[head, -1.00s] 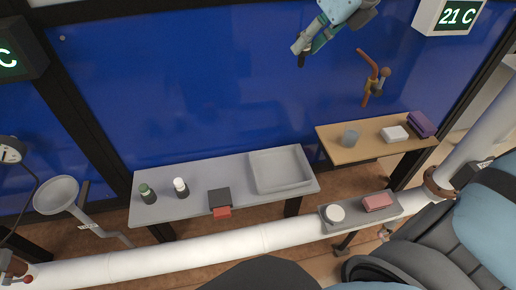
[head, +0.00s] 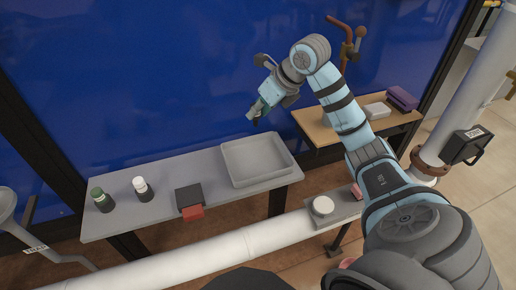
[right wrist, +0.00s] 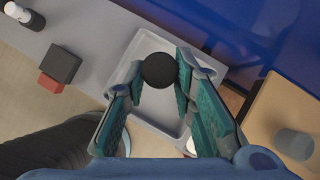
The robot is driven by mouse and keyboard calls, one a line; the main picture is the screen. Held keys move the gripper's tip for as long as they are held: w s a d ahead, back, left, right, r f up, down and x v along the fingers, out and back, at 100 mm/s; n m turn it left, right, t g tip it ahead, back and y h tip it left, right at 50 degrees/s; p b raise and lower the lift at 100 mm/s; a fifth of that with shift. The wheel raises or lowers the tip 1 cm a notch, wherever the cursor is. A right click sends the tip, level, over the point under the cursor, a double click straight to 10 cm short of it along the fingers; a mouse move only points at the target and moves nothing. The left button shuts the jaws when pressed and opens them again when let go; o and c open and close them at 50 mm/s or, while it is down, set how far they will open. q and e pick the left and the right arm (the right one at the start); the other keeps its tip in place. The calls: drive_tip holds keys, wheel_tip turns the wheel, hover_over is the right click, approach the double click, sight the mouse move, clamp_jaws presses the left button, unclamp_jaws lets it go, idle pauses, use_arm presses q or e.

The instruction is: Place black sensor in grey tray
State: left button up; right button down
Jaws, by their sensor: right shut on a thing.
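The black sensor (right wrist: 159,70), seen as a round dark disc in the right wrist view, sits between the fingertips of my right gripper (right wrist: 158,76). The gripper is shut on it. In the head view my right gripper (head: 257,112) is above the back left part of the grey tray (head: 255,160), and the sensor is too small to make out there. The tray is shallow, looks empty, and stands at the right end of the grey table. In the right wrist view the tray (right wrist: 155,112) lies below and behind the sensor. My left gripper is not in view.
On the grey table (head: 150,220) stand a green-capped item (head: 101,199), a white-capped item (head: 143,189) and a black block (head: 188,196) with a red one (head: 193,212) against it. A wooden table (head: 320,130) adjoins at right. A white pipe (head: 200,255) runs in front.

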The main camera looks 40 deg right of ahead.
wheel_tip(320, 180, down, 14)
drive_tip(key=shift+r+b, duration=0.1)
drive_tip(key=shift+b, duration=0.95)
drive_tip(key=shift+f, duration=0.2)
drive_tip(key=c, duration=1.3)
unclamp_jaws()
drive_tip(key=shift+c, duration=0.2)
drive_tip(key=shift+r, duration=0.1)
